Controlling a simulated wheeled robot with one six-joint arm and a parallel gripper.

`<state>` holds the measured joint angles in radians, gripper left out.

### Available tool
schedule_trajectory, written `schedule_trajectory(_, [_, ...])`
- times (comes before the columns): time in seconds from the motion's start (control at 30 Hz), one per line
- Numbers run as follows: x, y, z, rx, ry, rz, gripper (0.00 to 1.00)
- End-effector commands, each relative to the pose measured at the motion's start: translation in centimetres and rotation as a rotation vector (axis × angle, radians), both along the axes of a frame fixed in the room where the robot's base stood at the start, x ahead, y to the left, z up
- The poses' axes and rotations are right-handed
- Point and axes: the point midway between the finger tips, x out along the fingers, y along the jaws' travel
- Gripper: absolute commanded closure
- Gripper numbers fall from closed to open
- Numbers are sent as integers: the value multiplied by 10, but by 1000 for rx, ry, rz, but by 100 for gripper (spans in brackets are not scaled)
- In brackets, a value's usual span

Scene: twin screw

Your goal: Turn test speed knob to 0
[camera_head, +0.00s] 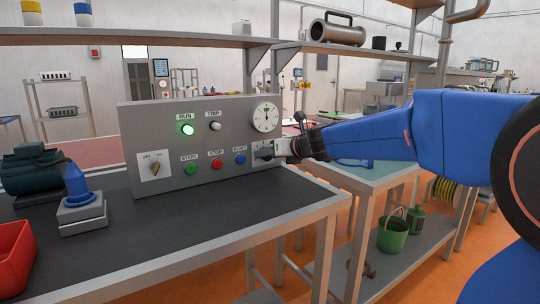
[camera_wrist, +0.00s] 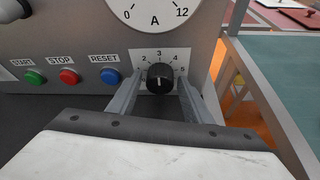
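The test speed knob (camera_wrist: 160,78) is a round black dial on the grey panel, with figures from about 2 to 5 visible around its top and right. A pale mark shows on its face, but I cannot tell surely which figure it points at. My gripper (camera_wrist: 160,92) is open, with one finger on each side of the knob and a small gap to it. In the head view my gripper (camera_head: 274,150) is at the panel's lower right and mostly hides the knob.
The panel (camera_head: 136,128) carries a lit green RUN lamp (camera_head: 187,129), a round ammeter (camera_head: 265,117), a rotary switch (camera_head: 154,167), and green START (camera_head: 191,169), red STOP (camera_head: 216,164) and blue RESET (camera_head: 240,159) buttons left of the knob.

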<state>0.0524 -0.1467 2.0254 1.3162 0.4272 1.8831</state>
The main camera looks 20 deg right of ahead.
Motion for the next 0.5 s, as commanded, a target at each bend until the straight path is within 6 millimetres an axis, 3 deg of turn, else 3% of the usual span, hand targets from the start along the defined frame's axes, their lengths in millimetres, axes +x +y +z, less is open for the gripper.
schedule_trajectory(0.03, [0,0,0,0,0,0,68])
schedule_trajectory(0.13, [0,0,0,0,0,0,90])
schedule_trajectory(0.5, [0,0,0,-43,-14,-1,90])
